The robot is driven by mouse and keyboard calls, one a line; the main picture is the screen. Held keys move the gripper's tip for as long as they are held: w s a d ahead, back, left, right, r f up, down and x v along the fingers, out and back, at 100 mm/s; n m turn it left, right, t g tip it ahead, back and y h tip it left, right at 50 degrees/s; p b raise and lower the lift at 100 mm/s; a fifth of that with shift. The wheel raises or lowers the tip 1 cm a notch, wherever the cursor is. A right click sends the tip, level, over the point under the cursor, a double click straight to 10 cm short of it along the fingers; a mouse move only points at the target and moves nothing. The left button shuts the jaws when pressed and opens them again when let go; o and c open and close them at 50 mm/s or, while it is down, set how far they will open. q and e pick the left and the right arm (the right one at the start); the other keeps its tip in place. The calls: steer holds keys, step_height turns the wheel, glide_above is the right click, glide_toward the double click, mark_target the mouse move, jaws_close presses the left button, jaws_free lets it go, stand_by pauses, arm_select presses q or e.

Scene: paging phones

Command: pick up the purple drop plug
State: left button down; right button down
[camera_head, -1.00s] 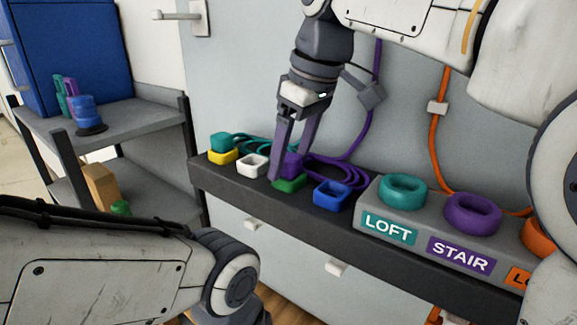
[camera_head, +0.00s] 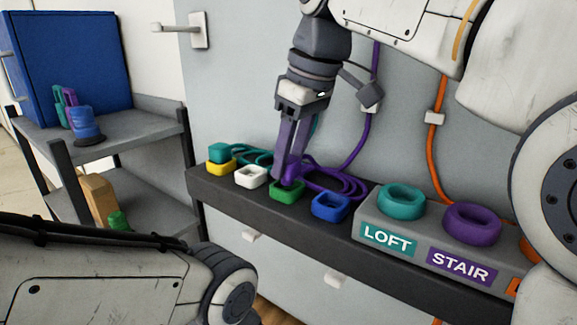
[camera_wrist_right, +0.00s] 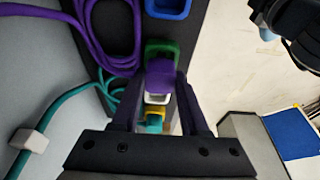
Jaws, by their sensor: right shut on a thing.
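The purple drop plug (camera_wrist_right: 160,78) sits at the green-rimmed socket (camera_head: 287,194), between the fingers of my right gripper (camera_head: 287,178). The right gripper points down from above and is shut on the plug. In the head view the fingers hide most of the plug. In the right wrist view the gripper (camera_wrist_right: 160,108) has one finger on each side of it, and the green socket (camera_wrist_right: 158,47) shows just past it. I cannot tell whether the plug is clear of the socket. My left arm shows at the lower left, but its gripper is out of view.
White (camera_head: 251,176), yellow (camera_head: 219,168) and blue (camera_head: 330,207) sockets line the dark ledge (camera_head: 240,203). A teal plug (camera_head: 218,152) stands at the yellow one. Coiled purple cord (camera_head: 345,182) lies behind. Teal (camera_head: 402,201) and purple (camera_head: 472,223) rings sit above LOFT and STAIR labels. A shelf cart (camera_head: 150,122) stands left.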

mark_target(294, 157)
steer(key=v, duration=0.3)
steer(key=shift+w+d+r+b, duration=0.15)
steer(key=shift+d+r+b, duration=0.05)
steer(key=shift+d+b, duration=0.2)
steer(key=s+d+r, duration=0.2)
steer(key=d+r, duration=0.4)
steer(key=d, duration=0.3)
steer(key=shift+s+d+p, duration=0.3)
steer(key=shift+s+d, duration=0.1)
steer(key=shift+r, duration=0.1)
steer(key=shift+r+p, duration=0.35)
steer(key=shift+r, duration=0.05)
steer(key=shift+a, duration=0.15)
steer(key=shift+s+a, duration=0.3)
steer(key=shift+a, duration=0.45)
steer(key=shift+s+a, duration=0.3)
steer(key=shift+a, duration=0.45)
steer(key=shift+s+a, duration=0.25)
steer(key=shift+a, duration=0.55)
